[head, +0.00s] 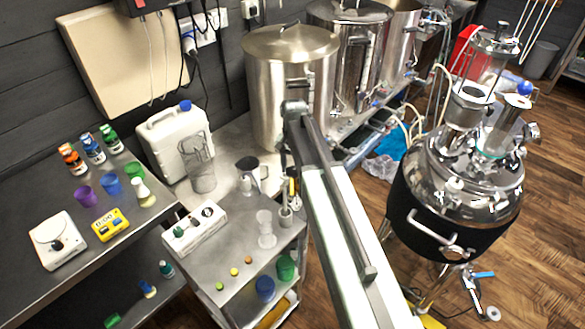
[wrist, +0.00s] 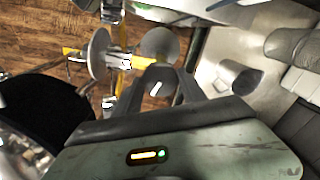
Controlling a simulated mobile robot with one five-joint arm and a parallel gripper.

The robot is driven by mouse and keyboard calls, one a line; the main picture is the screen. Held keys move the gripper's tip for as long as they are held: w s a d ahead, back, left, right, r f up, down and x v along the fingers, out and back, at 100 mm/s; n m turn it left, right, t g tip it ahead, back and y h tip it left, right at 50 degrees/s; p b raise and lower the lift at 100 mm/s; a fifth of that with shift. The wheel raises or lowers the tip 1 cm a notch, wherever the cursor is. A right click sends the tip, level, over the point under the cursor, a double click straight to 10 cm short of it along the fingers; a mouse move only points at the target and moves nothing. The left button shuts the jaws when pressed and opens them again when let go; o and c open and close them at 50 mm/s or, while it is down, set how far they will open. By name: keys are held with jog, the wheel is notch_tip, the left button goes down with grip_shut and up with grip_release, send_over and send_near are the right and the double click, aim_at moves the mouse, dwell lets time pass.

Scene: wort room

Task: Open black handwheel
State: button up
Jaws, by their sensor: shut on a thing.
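In the wrist view my gripper (wrist: 164,82) is shut, its dark fingers meeting at a dark part. A dark grey round disc, apparently the black handwheel (wrist: 158,44), shows just beyond the fingertips. The fingers cover its near edge, so the exact grip and how far it is turned cannot be told. In the head view my arm runs up the middle, across the cart, to the front of a steel kettle. There the fingers and the handwheel cannot be made out.
A pale disc (wrist: 100,53) on a yellow-marked fitting stands left of the fingers. A steel tank with a black jacket (head: 430,225) stands on the right. Steel kettles (head: 288,85) line the back.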

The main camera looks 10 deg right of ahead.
aim_at(293, 170)
jog(key=n, duration=1.3)
jog(key=shift+s, duration=0.1)
dwell(0.4)
jog(key=o, duration=1.3)
jog(key=shift+o, duration=0.2)
notch_tip(293, 170, up, 8)
jog(key=p, duration=0.7)
jog(key=shift+f+p, duration=0.1)
jog(key=shift+p, duration=0.3)
